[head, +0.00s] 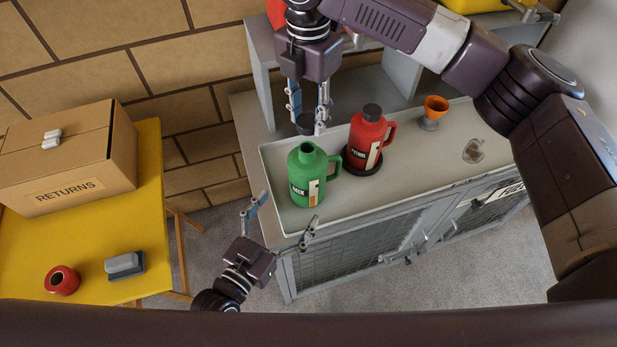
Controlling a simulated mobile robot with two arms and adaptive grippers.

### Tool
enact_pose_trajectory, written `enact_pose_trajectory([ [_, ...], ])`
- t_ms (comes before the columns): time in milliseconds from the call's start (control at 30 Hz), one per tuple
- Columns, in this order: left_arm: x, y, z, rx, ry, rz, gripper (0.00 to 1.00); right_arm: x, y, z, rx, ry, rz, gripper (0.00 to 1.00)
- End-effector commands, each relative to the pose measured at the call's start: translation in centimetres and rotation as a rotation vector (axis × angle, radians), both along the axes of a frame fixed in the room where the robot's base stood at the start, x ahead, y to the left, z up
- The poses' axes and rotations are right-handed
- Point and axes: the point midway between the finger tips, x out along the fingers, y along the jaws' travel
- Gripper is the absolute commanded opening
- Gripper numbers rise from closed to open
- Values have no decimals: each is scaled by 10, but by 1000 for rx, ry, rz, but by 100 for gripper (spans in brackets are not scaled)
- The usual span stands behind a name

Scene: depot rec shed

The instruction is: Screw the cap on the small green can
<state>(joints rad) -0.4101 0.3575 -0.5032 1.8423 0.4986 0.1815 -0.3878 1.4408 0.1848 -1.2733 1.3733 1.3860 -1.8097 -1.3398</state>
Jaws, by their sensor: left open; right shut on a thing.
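The small green can (307,177) stands upright on the pale tray (274,171), its neck open at the top and its handle to the right. My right gripper (307,117) comes down from above, behind the can. It is shut on a dark round cap (305,124), which it holds apart from the can's neck, up and behind it in the picture. My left gripper (282,219) is open and empty in front of the can, below and left of it in the picture, with its fingers pointing up toward it. It does not touch the can.
A red can (366,137) with a dark cap stands on a dark round base right of the green can. A yellow table (90,245) at left bears a RETURNS box (70,160).

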Motion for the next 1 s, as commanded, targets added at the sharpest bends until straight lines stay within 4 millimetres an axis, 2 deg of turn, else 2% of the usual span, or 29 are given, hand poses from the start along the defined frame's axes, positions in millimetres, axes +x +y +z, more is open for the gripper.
enact_pose_trajectory([
  [233,1,9,12,-35,-82,35,88,1,2,1,0,0,25,23],
  [667,6,6,12,-39,-85,37,88,1,2,1,0,0,24,23],
  [767,16,1,13,-40,-85,37,88,1,2,1,0,0,24,23],
  [1000,56,-20,14,-41,-86,36,88,1,2,1,0,0,24,23],
])
